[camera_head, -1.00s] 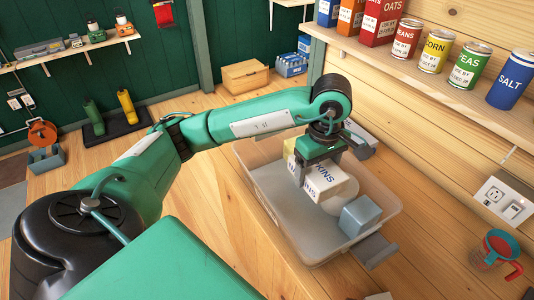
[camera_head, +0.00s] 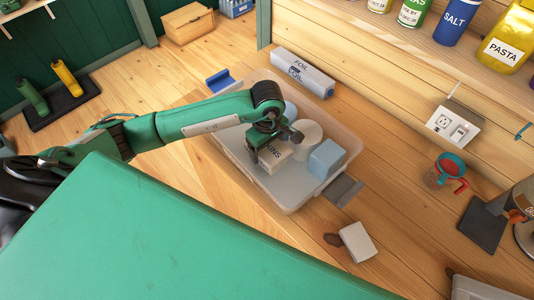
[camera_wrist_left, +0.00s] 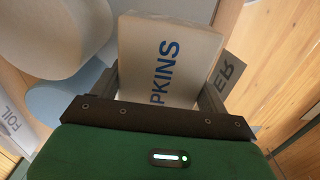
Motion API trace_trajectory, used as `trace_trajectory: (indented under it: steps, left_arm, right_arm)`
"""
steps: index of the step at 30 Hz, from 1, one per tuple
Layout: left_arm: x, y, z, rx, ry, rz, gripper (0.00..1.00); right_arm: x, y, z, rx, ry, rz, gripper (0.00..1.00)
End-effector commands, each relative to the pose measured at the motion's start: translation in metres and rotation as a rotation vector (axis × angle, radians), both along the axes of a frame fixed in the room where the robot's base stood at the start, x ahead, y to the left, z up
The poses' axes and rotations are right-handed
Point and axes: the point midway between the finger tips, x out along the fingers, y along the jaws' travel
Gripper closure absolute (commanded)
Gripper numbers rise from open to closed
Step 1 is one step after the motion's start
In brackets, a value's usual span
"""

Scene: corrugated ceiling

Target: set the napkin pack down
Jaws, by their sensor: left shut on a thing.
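The white napkin pack (camera_head: 273,158) with blue lettering is held by my left gripper (camera_head: 270,146) inside the outline of the clear plastic bin (camera_head: 285,193). In the left wrist view the pack (camera_wrist_left: 168,62) sits between the two fingers of the left gripper (camera_wrist_left: 165,92), its lettering facing the camera. My left gripper is shut on it. The pack's underside is hidden, so I cannot tell whether it touches the bin floor. My right gripper is not in view.
In the bin, a white roll (camera_head: 307,137) and a light blue block (camera_head: 327,159) are close right of the pack. A foil box (camera_head: 303,72) lies behind the bin. A small white block (camera_head: 358,242) and a red-handled cup (camera_head: 446,172) are to the right.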

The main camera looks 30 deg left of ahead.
Motion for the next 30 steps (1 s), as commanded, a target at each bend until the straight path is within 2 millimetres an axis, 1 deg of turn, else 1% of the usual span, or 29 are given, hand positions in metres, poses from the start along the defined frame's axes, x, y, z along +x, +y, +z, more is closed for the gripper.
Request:
trace_trajectory:
  steps: [1,8,12,15,23,27,28,30]
  left_arm:
    - [-0.001,0.000,-0.005,0.001,0.003,0.001,0.48]
    - [0.000,0.000,-0.027,0.000,0.002,0.002,0.48]
    - [0.000,0.000,-0.049,0.000,0.002,0.002,0.48]
    - [0.000,0.000,-0.059,0.000,0.001,0.001,0.48]
    - [0.000,0.000,-0.062,0.001,-0.001,0.000,0.48]
    - [0.000,0.000,-0.066,0.001,-0.001,0.000,0.48]
    - [0.000,0.000,-0.065,0.001,-0.001,0.000,0.21]
    - [0.000,0.000,-0.064,0.001,-0.001,0.000,0.07]
  right_arm:
    - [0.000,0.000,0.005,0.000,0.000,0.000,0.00]
    - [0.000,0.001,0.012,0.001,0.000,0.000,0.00]
    - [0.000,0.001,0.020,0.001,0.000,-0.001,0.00]
    - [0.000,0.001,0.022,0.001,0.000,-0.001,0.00]
    - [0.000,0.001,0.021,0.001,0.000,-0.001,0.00]
    - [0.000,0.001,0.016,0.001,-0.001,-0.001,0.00]
    - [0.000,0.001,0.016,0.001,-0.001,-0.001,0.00]
    - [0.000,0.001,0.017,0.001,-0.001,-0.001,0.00]
